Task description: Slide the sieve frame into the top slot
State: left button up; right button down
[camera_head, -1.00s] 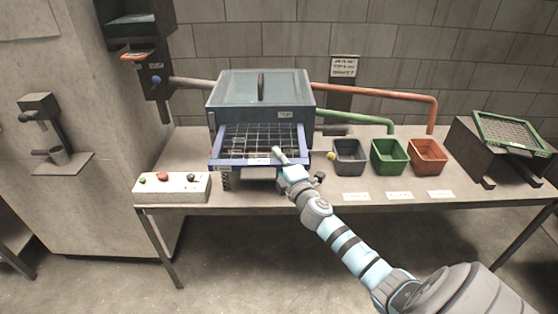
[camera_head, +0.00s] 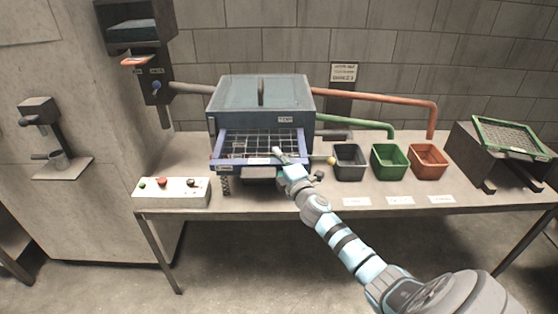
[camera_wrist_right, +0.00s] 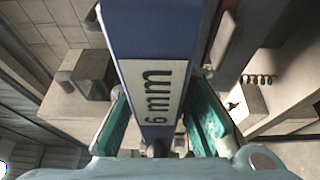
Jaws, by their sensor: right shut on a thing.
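The sieve frame (camera_head: 230,163) is blue with a wire mesh and sticks out of the front of the grey-blue box (camera_head: 230,97). Its rear part is hidden inside or under the box's front, and I cannot tell exactly which slot it sits in. My right gripper (camera_head: 283,159) is shut on the frame's front bar, right of its middle. In the right wrist view the blue frame bar (camera_wrist_right: 112,45) with a "6 mm" label runs between the teal finger pads (camera_wrist_right: 158,128). My left gripper is not in view.
Grey (camera_head: 350,160), green (camera_head: 389,160) and orange (camera_head: 428,160) bins stand right of the box. A green-framed sieve (camera_head: 482,133) rests on a dark stand at far right. A white control panel (camera_head: 170,193) lies at the table's front left. Pipes run behind.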

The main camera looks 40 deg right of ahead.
jog(key=shift+w+d+r, duration=0.15)
jog(key=shift+w+d, duration=0.15)
jog(key=shift+w, duration=0.1)
jog(key=c, duration=1.4)
grip_release()
jog(key=shift+o, duration=0.2)
jog(key=shift+s, duration=0.1)
jog(key=shift+s, duration=0.25)
jog(key=v, duration=1.1)
jog(key=shift+s+a, duration=0.15)
jog(key=shift+s, duration=0.05)
